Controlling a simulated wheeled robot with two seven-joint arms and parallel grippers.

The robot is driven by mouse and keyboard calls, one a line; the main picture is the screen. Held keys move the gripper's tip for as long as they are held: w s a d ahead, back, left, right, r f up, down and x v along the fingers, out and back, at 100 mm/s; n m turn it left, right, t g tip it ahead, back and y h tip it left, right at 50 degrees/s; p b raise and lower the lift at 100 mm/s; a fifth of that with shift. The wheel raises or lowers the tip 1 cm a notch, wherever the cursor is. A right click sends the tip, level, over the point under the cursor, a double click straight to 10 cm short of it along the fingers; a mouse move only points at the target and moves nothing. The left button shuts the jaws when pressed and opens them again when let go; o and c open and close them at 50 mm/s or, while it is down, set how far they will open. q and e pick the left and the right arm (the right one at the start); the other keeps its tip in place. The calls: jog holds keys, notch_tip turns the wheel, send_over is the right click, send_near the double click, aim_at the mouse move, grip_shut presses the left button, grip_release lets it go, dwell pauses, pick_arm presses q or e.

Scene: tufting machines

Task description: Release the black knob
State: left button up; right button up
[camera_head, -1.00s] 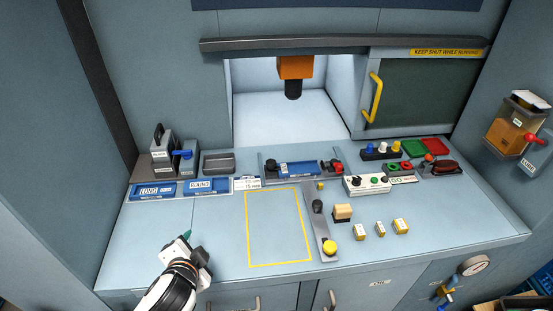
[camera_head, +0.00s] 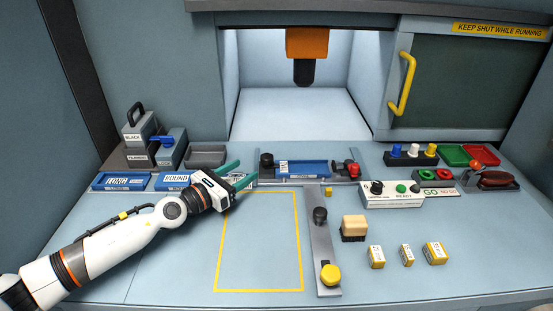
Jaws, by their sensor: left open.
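My left gripper (camera_head: 246,171) has green fingers spread apart and empty. It is over the back of the bench, just left of a black knob (camera_head: 267,160) and apart from it in the picture. This knob stands at the left end of a fixture with a blue tray (camera_head: 303,169). Another black knob (camera_head: 320,215) is on a grey metal bar (camera_head: 324,247), and a small one (camera_head: 376,187) is on the white control box (camera_head: 392,200). The frames do not show which knob the task means. My right gripper is not in view.
A yellow-outlined area (camera_head: 217,260) in the bench middle is empty. A yellow knob (camera_head: 330,275) is at the bar's front end. A wooden-topped brush (camera_head: 354,228) and small yellow boxes (camera_head: 376,257) are at right. Blue trays (camera_head: 121,182) lie left of my gripper.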

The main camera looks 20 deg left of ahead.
aim_at(271, 155)
pick_arm(q)
jog(key=p+x, duration=0.1)
jog(key=x, duration=0.4)
jog(key=shift+d+r, duration=0.15)
jog(key=shift+r, duration=0.05)
jog(key=x, duration=0.6)
jog(key=shift+f+b, duration=0.25)
jog(key=shift+b, duration=0.15)
jog(key=shift+w, duration=0.1)
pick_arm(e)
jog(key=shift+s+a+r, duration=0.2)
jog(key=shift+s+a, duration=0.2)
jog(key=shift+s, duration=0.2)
